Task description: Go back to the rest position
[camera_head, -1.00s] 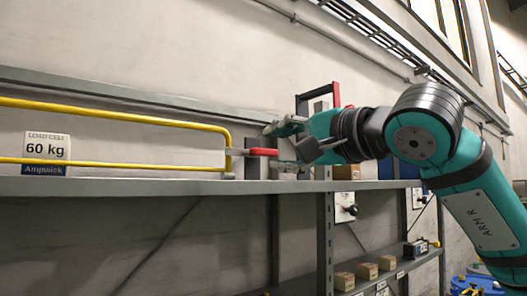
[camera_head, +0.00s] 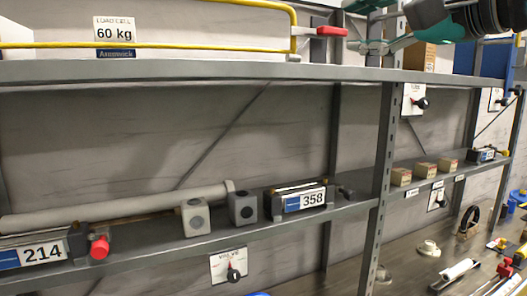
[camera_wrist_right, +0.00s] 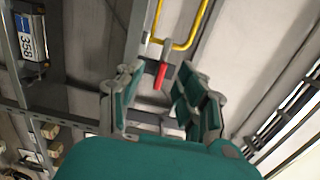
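My right gripper (camera_head: 378,45) is at the top right in the head view, with its arm partly cut off by the picture edge. In the right wrist view my right gripper (camera_wrist_right: 158,80) is open, with a gap between its green fingers. The red grip (camera_head: 331,31) at the end of a yellow frame (camera_head: 200,46) lies just left of the fingers in the head view. In the wrist view the red grip (camera_wrist_right: 160,75) shows in line with the gap, and no finger is seen touching it. My left gripper is not in view.
The upper grey shelf (camera_head: 200,70) carries a "60 kg" load cell sign (camera_head: 114,30). The lower shelf holds a unit marked 214 (camera_head: 40,250), a unit marked 358 (camera_head: 302,200), two grey blocks and small boxes (camera_head: 425,170). A grey post (camera_head: 384,150) stands below my right gripper.

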